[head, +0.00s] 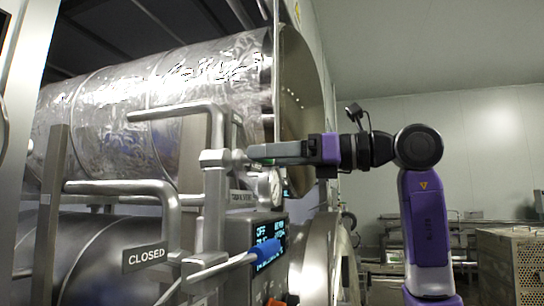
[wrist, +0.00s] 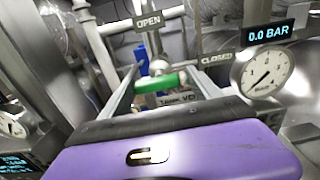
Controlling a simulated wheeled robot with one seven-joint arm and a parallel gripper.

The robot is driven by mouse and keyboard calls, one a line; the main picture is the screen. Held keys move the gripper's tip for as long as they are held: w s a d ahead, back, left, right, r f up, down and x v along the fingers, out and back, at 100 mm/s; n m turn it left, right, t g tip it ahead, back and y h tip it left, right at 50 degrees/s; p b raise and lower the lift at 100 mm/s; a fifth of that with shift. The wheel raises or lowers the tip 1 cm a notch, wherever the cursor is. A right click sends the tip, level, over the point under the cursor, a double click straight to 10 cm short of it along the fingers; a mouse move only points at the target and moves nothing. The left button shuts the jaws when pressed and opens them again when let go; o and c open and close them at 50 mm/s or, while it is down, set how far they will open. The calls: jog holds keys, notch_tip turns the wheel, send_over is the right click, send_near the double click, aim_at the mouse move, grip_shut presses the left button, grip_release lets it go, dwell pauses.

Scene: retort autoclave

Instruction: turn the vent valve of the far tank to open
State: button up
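In the wrist view, a valve with a green handle (wrist: 160,83) lies ahead between my two fingers. A label plate (wrist: 178,98), only partly readable, sits just below it. An OPEN plate (wrist: 148,22) is above it and a CLOSED plate (wrist: 217,58) is to its right. My gripper (wrist: 157,68) is open, with its fingers on both sides of the green handle; I cannot tell whether they touch it.
A round pressure gauge (wrist: 267,72) under a 0.0 BAR display (wrist: 269,32) is close on the right. A blue-gripped lever (head: 268,250) and another CLOSED plate (head: 144,257) are lower down.

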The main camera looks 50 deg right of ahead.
jog(key=shift+c, duration=1.1)
jog(key=shift+f+n, duration=0.1)
jog(key=shift+n, duration=0.2)
jog(key=n+b, duration=0.3)
jog(key=n, duration=0.5)
jog(key=n+b, duration=0.3)
jog(key=n, duration=0.6)
jog(key=shift+s+a+f+b, duration=0.1)
jog(key=shift+a+f+b, duration=0.1)
jog(key=shift+b, duration=0.1)
jog(key=shift+n, duration=0.3)
jog(key=o, duration=1.4)
